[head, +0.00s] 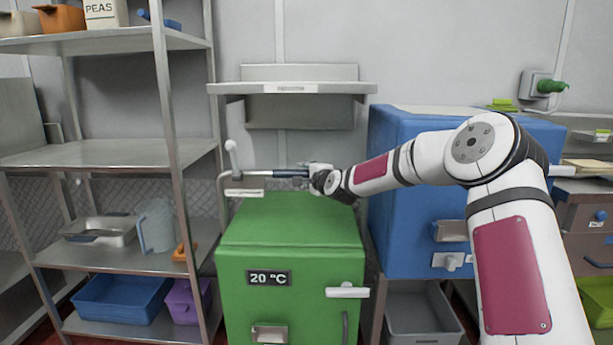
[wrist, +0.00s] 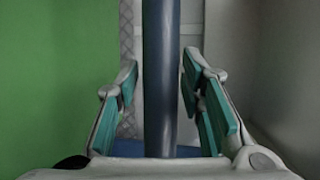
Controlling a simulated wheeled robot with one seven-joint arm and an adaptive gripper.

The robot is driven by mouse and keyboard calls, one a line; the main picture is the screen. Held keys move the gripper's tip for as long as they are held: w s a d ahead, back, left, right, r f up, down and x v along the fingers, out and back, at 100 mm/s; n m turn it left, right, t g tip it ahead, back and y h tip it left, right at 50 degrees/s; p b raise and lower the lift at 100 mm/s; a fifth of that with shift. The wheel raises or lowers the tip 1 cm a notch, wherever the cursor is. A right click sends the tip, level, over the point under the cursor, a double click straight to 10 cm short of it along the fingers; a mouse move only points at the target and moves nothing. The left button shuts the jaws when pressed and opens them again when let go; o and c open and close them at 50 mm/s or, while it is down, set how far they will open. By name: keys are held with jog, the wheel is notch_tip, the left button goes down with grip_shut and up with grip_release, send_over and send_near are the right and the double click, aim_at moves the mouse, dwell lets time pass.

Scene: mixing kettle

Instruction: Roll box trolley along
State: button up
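A green box with a "20 °C" panel (head: 290,290) stands at centre in the head view. A metal push bar with a dark blue-grey grip (head: 288,173) runs across just above its top. I cannot tell whether this bar belongs to the green box or to something behind it. My gripper (head: 312,178) is at the grip's right end. In the wrist view the bar (wrist: 161,80) stands between my two teal-padded fingers (wrist: 162,85), with gaps on both sides, so my gripper is open around it. Green surface (wrist: 60,70) fills the left there.
A metal shelf rack (head: 175,150) with bins stands close on the left. A blue cabinet (head: 400,220) stands close on the right, with a grey crate (head: 425,310) below. A wall shelf (head: 290,88) is above the bar. Little free room shows.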

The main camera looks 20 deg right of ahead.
jog(key=shift+s, duration=0.15)
jog(key=s+r, duration=0.2)
jog(key=s, duration=0.9)
jog(key=shift+s+d, duration=0.3)
jog(key=shift+d, duration=0.15)
